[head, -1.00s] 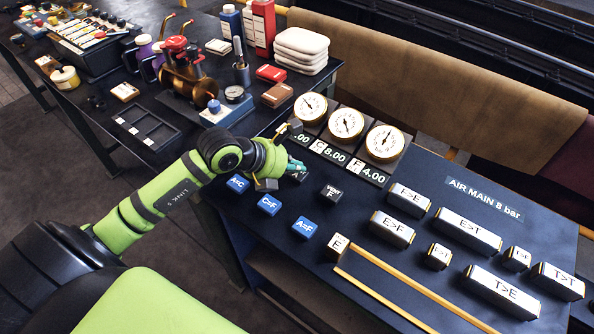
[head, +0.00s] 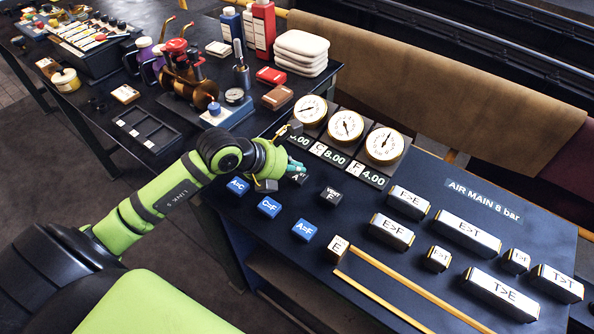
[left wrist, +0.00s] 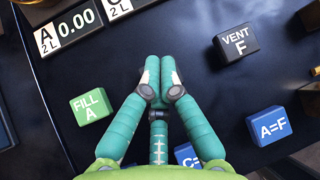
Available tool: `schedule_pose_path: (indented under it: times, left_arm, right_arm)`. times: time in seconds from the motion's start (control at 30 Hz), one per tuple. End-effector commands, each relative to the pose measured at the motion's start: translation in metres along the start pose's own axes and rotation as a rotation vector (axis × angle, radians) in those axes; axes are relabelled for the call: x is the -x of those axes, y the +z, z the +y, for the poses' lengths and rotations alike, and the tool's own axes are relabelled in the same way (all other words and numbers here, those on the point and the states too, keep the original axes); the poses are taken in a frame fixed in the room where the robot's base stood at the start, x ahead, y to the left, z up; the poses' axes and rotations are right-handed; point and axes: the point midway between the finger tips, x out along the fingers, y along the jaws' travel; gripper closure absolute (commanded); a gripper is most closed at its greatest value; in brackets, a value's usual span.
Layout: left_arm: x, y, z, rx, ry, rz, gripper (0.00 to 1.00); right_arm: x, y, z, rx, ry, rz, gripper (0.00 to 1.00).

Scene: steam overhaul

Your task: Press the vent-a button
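The vent-a button (head: 299,180) is a small dark block with a white "A", partly covered by my left gripper in the head view. In the left wrist view it is hidden behind the fingers. My left gripper (head: 294,166) has its teal fingers together, with the tips at the button's top. I cannot tell whether it is pressed down. The closed fingertips also show in the left wrist view (left wrist: 160,75), with nothing between them. The A display (left wrist: 66,26) reads 0.00. My right gripper is not in view.
The dark VENT F button (head: 331,196) is to the right. Blue A=C (head: 238,186), C=F (head: 269,207) and A=F (head: 305,229) buttons lie in front. The green FILL A button (left wrist: 91,107) is left of the fingers. Three gauges (head: 346,126) stand behind.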

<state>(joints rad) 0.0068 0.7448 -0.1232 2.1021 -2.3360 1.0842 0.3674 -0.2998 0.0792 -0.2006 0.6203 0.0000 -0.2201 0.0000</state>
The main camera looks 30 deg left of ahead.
Motion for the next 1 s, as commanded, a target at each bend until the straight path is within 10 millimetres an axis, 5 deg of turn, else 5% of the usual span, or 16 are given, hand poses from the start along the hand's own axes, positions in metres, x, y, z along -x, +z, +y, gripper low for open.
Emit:
schedule_pose_path:
  times: [0.37,1.0]
  left_arm:
    - [0.003,0.004,-0.001,0.000,0.000,-0.002,1.00]
    - [0.044,0.042,-0.017,-0.001,0.000,-0.002,1.00]
  right_arm:
    - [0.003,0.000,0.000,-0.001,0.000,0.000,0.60]
    - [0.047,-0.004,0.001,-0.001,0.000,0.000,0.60]
